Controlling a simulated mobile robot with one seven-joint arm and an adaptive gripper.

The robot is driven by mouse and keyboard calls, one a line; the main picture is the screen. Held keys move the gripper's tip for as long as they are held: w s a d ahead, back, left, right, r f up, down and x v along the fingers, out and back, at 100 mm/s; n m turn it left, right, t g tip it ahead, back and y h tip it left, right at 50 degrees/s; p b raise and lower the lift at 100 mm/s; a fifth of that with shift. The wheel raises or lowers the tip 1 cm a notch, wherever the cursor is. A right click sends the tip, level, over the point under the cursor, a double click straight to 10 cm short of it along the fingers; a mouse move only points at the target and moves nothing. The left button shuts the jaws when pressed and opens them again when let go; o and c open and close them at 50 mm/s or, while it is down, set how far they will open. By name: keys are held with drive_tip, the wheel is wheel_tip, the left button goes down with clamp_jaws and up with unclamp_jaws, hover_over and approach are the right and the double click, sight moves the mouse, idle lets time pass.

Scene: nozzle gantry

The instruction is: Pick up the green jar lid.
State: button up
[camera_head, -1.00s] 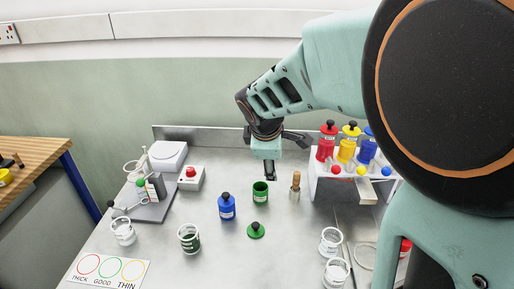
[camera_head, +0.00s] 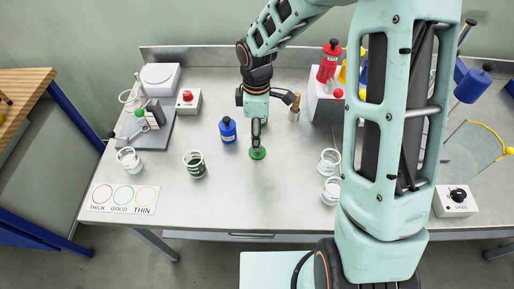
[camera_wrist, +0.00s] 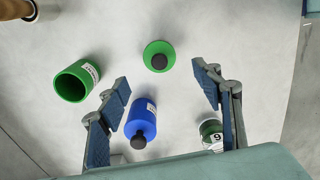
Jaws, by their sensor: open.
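The green jar lid (camera_head: 258,154) lies flat on the grey metal table, below my gripper in the head view. In the wrist view the green jar lid (camera_wrist: 150,49) shows as a green disc with a black knob. My gripper (camera_head: 257,138) is above the table, pointing down. In the wrist view my gripper (camera_wrist: 161,80) has its fingers wide apart with nothing held. The lid appears just beyond the fingertips, between their lines. The gap in height is hard to tell.
A blue bottle (camera_wrist: 139,117) stands close to the left finger in the wrist view. An open green jar (camera_wrist: 73,84) is left of the lid. A jar with green contents (camera_head: 195,164) and a rack with a red bottle (camera_head: 328,62) are also on the table.

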drive_tip(key=shift+d+f+p, duration=0.1)
drive_tip(key=shift+f+p, duration=0.3)
drive_tip(key=shift+f, duration=3.2)
drive_tip(key=c, duration=0.9)
